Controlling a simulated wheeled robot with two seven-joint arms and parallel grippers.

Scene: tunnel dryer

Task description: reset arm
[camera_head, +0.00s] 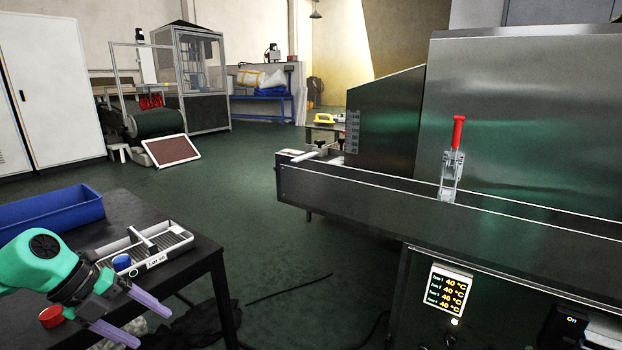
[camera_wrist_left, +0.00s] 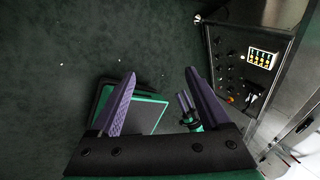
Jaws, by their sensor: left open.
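My left gripper (camera_head: 150,325) is at the lower left of the head view, its green arm coming in from the left. Its two purple fingers are spread apart with nothing between them, in front of the tray on the dark table. In the left wrist view the left gripper (camera_wrist_left: 160,76) is also open, above the dark green floor. Beyond its right finger, small purple fingers on a green wrist show, which look like my right gripper (camera_wrist_left: 186,102). It is partly hidden and too small to tell its opening. The right gripper is outside the head view.
A dark table (camera_head: 208,250) at the left bears a blue bin (camera_head: 50,212), a grey compartment tray (camera_head: 172,240), a blue cap (camera_head: 121,262) and a red cap (camera_head: 52,316). The metal dryer (camera_head: 350,205) with a red-handled clamp (camera_head: 457,135) fills the right. Floor between is mostly clear.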

